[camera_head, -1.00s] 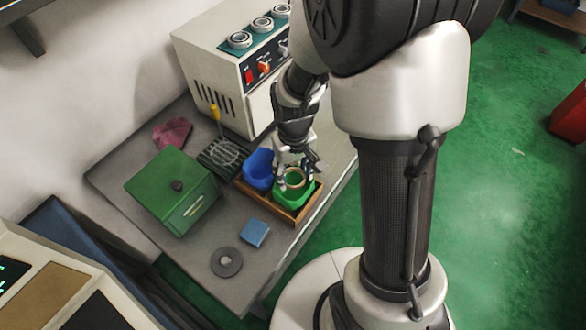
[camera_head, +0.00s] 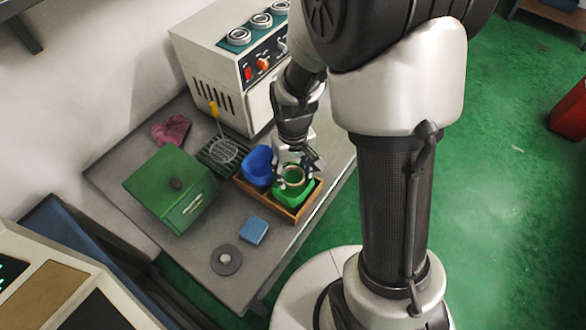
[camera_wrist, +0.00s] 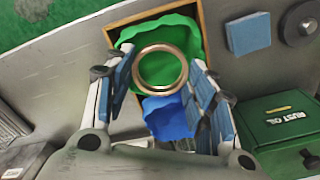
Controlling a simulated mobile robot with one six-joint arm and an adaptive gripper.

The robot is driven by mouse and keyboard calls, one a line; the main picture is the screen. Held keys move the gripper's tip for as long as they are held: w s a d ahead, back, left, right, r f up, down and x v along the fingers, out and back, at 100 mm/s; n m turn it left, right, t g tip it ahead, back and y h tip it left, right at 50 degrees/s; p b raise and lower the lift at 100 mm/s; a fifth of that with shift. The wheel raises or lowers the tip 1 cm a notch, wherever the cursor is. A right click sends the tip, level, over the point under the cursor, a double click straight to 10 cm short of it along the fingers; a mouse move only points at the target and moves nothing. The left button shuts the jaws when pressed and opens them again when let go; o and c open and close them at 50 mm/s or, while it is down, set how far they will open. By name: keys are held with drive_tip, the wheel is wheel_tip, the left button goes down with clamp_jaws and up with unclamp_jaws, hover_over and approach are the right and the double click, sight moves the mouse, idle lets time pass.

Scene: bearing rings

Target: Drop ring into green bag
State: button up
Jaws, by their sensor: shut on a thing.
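A metal bearing ring (camera_wrist: 160,47) is held between the blue-padded fingers of my gripper (camera_wrist: 161,72) in the wrist view. In the head view the ring (camera_head: 294,167) is in my gripper (camera_head: 295,177) over the green bag (camera_head: 292,196). The green bag's opening also shows around and through the ring in the wrist view (camera_wrist: 190,34). I cannot tell the exact height of the ring above the bag. The green bag sits in a wooden tray (camera_head: 291,214), beside a blue bag (camera_head: 257,166).
A green rust oil box (camera_head: 170,185), a blue block (camera_head: 253,230) and a grey disc (camera_head: 225,260) are on the grey table (camera_head: 130,170). A white machine (camera_head: 205,65) with several rings on top stands behind. A wire rack and a pink cloth (camera_head: 171,130) lie nearby.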

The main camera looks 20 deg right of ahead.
drive_tip(key=shift+f+b, duration=0.3)
drive_tip(key=shift+f, duration=0.15)
idle(0.8)
idle(0.7)
drive_tip(key=o, duration=1.1)
drive_tip(key=shift+r+p, duration=3.35)
drive_tip(key=shift+r, duration=0.7)
